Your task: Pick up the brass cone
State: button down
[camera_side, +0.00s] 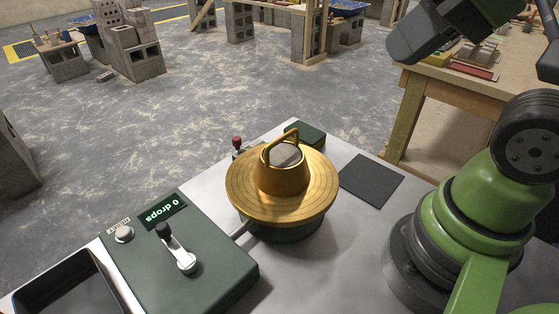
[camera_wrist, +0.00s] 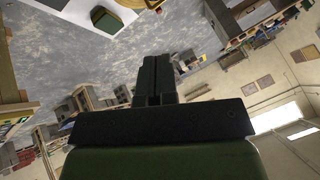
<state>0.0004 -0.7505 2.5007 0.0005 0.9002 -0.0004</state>
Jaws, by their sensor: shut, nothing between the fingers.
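The brass cone (camera_side: 283,180) stands upright with its narrow end up in the side view, a loop handle rising from it. It sits in the middle of a wide round brass plate (camera_side: 248,200) with ring lines, on a dark green round base. My gripper (camera_wrist: 158,70) shows in the wrist view with its dark fingers together and nothing between them. It points out over the room, away from the cone. The gripper's fingers are out of the side view; only my arm shows there at the right. A sliver of brass (camera_wrist: 152,4) shows at the wrist view's top edge.
A green control box (camera_side: 215,270) with a crank and a "0 drops" display stands left of the plate. A dark tray (camera_side: 72,285) is at the lower left. A flat dark pad (camera_side: 371,180) lies right of the plate. A wooden bench (camera_side: 420,85) stands behind.

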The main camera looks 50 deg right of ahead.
grip_release()
jog(key=n+g+h, duration=0.2)
jog(key=n+g, duration=0.4)
jog(key=g, duration=0.1)
send_over(279, 153)
notch_tip(279, 153, down, 10)
jog(key=f, duration=0.4)
jog(key=shift+w+d+f, duration=0.1)
jog(key=shift+w+f, duration=0.05)
jog(key=shift+w, duration=0.05)
jog(key=shift+s+f, duration=0.15)
jog(key=shift+f, duration=2.7)
